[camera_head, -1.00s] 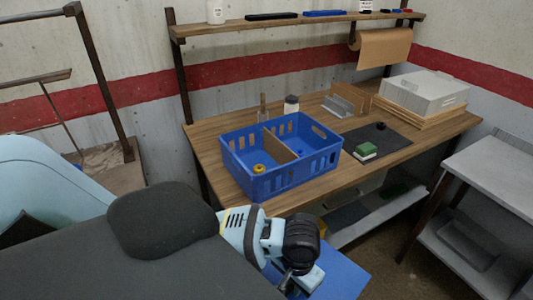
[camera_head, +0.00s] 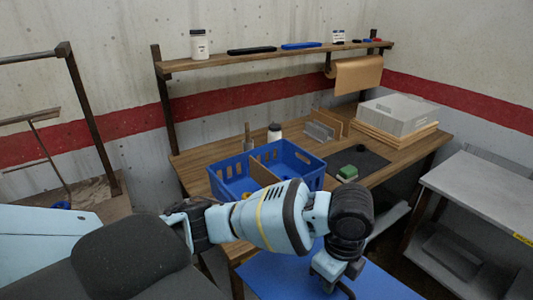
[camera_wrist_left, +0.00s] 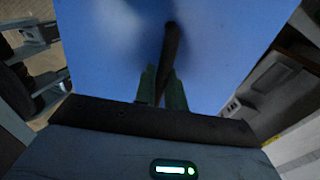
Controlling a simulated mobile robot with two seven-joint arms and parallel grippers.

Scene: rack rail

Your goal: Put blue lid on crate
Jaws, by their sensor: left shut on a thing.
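The blue crate (camera_head: 226,186) stands open on the wooden workbench, with a brown divider (camera_head: 268,153) inside. My left forearm hides part of its front. The flat blue lid (camera_head: 388,283) is held in front of the bench, low in the head view. My left gripper (camera_head: 338,278) is shut on the lid's dark handle. In the left wrist view, the gripper fingers (camera_wrist_left: 163,88) close around the handle (camera_wrist_left: 170,50), and the blue lid (camera_wrist_left: 100,45) fills most of the picture. My right gripper is in neither view.
The workbench (camera_head: 205,160) carries a white bottle (camera_head: 274,133), a dark mat with a green block (camera_head: 347,172), and a grey box (camera_head: 398,114) at the right. A shelf (camera_head: 230,61) runs above. A grey side table (camera_head: 480,190) stands right.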

